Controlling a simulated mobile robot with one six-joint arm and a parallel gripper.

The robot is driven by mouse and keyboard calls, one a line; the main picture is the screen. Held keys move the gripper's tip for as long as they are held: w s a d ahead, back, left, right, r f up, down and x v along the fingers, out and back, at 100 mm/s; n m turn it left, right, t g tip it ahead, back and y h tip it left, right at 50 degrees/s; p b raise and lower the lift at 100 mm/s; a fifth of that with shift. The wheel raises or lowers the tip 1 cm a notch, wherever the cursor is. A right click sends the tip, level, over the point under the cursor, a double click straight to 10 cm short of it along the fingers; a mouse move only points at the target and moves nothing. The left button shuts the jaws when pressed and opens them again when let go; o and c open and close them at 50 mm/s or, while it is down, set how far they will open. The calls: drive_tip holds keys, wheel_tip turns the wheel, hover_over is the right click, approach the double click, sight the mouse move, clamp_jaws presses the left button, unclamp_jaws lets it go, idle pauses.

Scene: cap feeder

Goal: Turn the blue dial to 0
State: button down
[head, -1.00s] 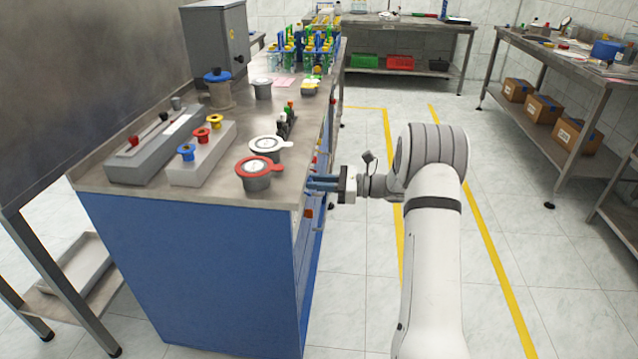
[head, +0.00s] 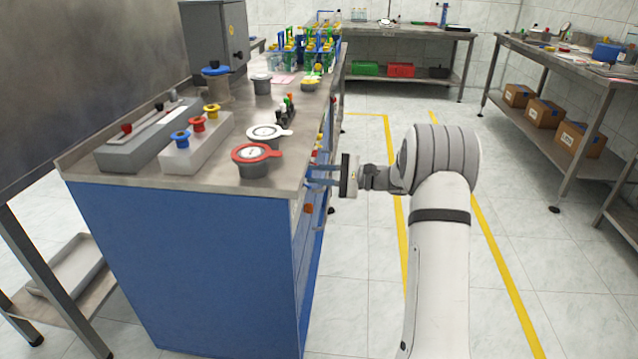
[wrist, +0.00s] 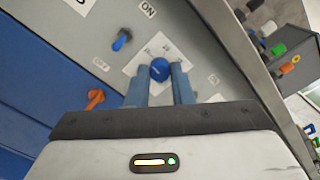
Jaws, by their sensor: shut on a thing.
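The blue dial (wrist: 159,70) sits on the grey front panel in the wrist view, with a white scale card (wrist: 150,55) behind it. A pale line shows on the dial, but I cannot read the scale or its setting. My gripper (wrist: 159,75) has its two blue fingers on either side of the dial and is shut on it. In the head view my gripper (head: 318,181) reaches the bench's right side, and the dial is hidden there.
In the wrist view, a blue toggle (wrist: 121,39) near an ON label and an orange knob (wrist: 96,98) are left of the dial. A red-rimmed cup (head: 257,158) stands on the bench top (head: 215,184) above. The floor right of the arm is clear.

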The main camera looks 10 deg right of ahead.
drive_tip(key=n+b, duration=0.9)
drive_tip(key=shift+f+n, duration=0.15)
drive_tip(key=shift+n, duration=0.15)
drive_tip(key=shift+b, duration=0.3)
drive_tip(key=c, duration=1.3)
unclamp_jaws()
drive_tip(key=shift+r, duration=0.2)
drive_tip(key=p+v, duration=0.2)
drive_tip(key=v, duration=0.6)
drive_tip(key=shift+p, duration=0.3)
